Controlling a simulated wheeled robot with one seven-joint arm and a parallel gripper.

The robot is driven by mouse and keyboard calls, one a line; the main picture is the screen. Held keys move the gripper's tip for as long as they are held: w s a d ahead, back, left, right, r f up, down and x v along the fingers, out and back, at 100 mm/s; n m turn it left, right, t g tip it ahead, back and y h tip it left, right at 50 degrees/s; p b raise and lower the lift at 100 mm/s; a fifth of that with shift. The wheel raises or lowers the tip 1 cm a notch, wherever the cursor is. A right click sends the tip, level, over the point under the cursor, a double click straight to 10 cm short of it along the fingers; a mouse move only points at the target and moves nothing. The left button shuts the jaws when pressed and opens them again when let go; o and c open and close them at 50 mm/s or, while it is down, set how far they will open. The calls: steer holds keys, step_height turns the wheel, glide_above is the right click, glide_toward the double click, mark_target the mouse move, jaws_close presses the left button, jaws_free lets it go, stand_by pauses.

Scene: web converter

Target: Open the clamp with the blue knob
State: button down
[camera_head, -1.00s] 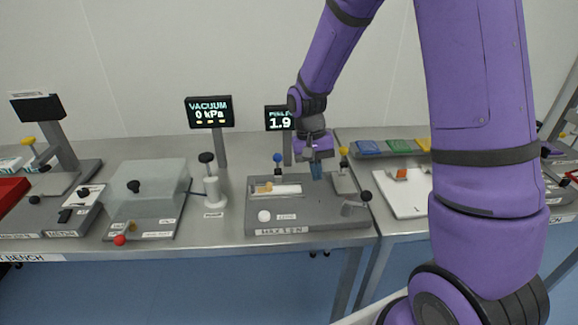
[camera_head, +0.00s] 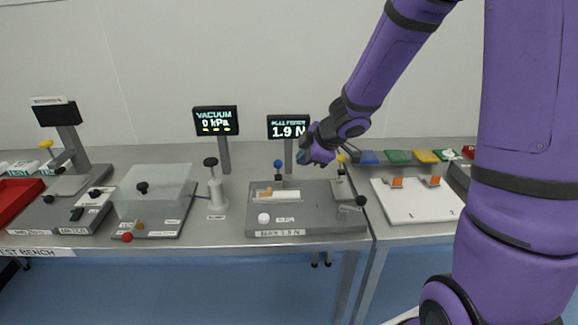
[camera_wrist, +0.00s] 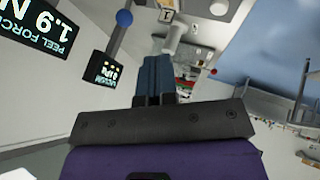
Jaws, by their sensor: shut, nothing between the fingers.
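The blue knob (camera_head: 278,163) stands on a thin upright stem at the back of the grey peel-test fixture (camera_head: 335,222), in front of the peel force display. It also shows as a blue ball (camera_wrist: 124,18) at the top of the wrist view. My gripper (camera_head: 303,157) is just right of the knob in the head view, tilted and pointing left, apart from it. Its blue fingers (camera_wrist: 156,75) are shut and empty. The clamp's foot by the white strip (camera_head: 280,196) is too small to make out.
The peel force display (camera_head: 289,127) reads 1.9 N, close behind my gripper. A yellow knob (camera_head: 341,158) stands just right of it. A black ball handle (camera_head: 361,200) is at the fixture's right edge. A white pump (camera_head: 216,194) and clear-lidded chamber (camera_head: 155,191) stand left.

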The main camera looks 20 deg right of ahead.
mark_target(280, 161)
steer(key=w+a+f, duration=0.2)
steer(key=w+f, duration=0.5)
steer(key=w, duration=0.2)
steer(key=shift+a+f, duration=0.3)
steer(key=shift+a, duration=0.05)
steer(key=shift+w, duration=0.15)
steer(key=w, duration=0.1)
steer(key=w+d+r, duration=0.1)
steer(key=shift+w, duration=0.35)
steer(key=shift+s+a, duration=0.1)
stand_by(0.4)
